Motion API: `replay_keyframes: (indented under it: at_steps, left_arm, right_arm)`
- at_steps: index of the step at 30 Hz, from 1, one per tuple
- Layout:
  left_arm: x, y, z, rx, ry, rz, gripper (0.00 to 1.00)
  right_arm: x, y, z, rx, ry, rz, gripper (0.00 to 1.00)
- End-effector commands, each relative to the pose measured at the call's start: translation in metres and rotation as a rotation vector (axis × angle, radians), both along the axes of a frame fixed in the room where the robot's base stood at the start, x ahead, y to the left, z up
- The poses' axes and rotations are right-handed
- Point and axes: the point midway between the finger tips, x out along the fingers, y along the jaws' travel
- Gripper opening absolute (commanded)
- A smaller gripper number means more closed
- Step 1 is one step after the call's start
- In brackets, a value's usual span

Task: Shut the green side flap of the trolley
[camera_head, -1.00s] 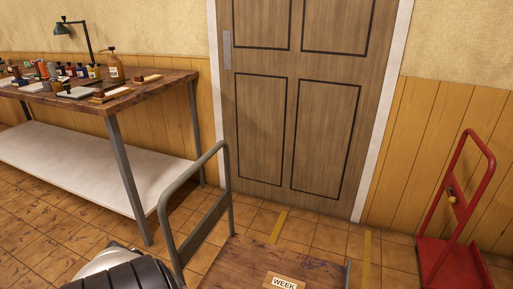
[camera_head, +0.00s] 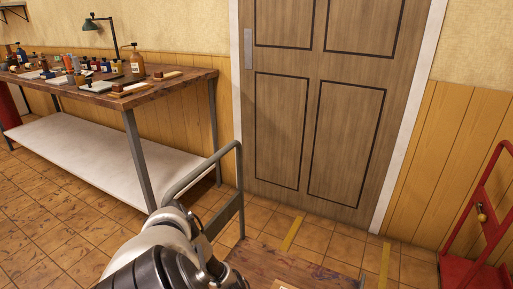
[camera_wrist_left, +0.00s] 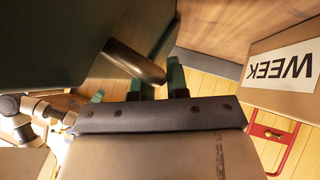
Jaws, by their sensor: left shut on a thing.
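The trolley shows in the head view as a grey tubular push handle (camera_head: 239,185) and part of a wooden deck (camera_head: 275,267) at the bottom. A dark green panel, which looks like the flap (camera_wrist_left: 45,45), fills the upper left of the left wrist view. A dark round bar (camera_wrist_left: 133,62) runs in front of it. My left gripper (camera_wrist_left: 160,80) has its green fingers on either side of the bar's end and is shut on it. In the head view my left arm reaches over the trolley's near left side, and its fingertips are hidden. My right gripper is out of view.
A cardboard box labelled WEEK (camera_wrist_left: 285,70) sits on the trolley. A work table (camera_head: 130,98) with bottles and stamps stands behind left. A closed wooden door (camera_head: 318,110) is ahead, and a red hand truck (camera_head: 488,215) is at right. Floor at left is clear.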

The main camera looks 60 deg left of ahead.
Motion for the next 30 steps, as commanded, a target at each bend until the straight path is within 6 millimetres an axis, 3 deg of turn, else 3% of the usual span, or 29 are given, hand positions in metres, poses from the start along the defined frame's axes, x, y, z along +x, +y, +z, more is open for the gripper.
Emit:
replay_keyframes:
  at_steps: [5,9,20,21,22,30]
  left_arm:
    - [0.013,0.005,-0.008,-0.077,0.122,0.005,0.0]
    - [0.019,0.008,-0.01,-0.124,0.201,0.006,0.0]
    - [0.024,0.012,-0.011,-0.124,0.201,0.009,0.0]
    - [0.024,0.012,-0.011,-0.124,0.201,0.009,0.21]
    - [0.023,0.012,-0.011,-0.124,0.201,0.009,0.26]
    - [0.023,0.013,-0.01,-0.123,0.2,0.006,0.27]
  right_arm:
    - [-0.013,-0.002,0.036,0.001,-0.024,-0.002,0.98]
    - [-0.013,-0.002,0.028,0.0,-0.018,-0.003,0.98]
    - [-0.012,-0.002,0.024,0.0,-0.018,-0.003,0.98]
    - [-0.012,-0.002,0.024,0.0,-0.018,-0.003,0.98]
    - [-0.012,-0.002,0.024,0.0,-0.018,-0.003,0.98]
    - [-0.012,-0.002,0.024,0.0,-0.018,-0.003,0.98]
